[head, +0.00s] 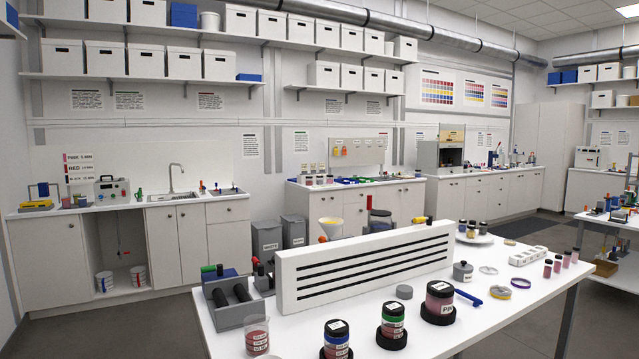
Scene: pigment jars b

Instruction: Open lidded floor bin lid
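Two grey floor bins stand side by side in the gap between the left counter and the middle counter. The left bin (266,238) has a pale label with lettering that looks like "WASTE". The right bin (293,231) is beside it, also labelled, and the print is too small to read surely. Both tops look covered, with lids that seem down. Their lower parts are partly hidden by the white slotted panel on the near table. Neither of my grippers is in view.
A white table (519,279) fills the near right, carrying jars, a white slotted panel (365,262) and a grey roller device (233,299). The left counter (178,235) has a sink. Open floor (150,325) lies at the front left.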

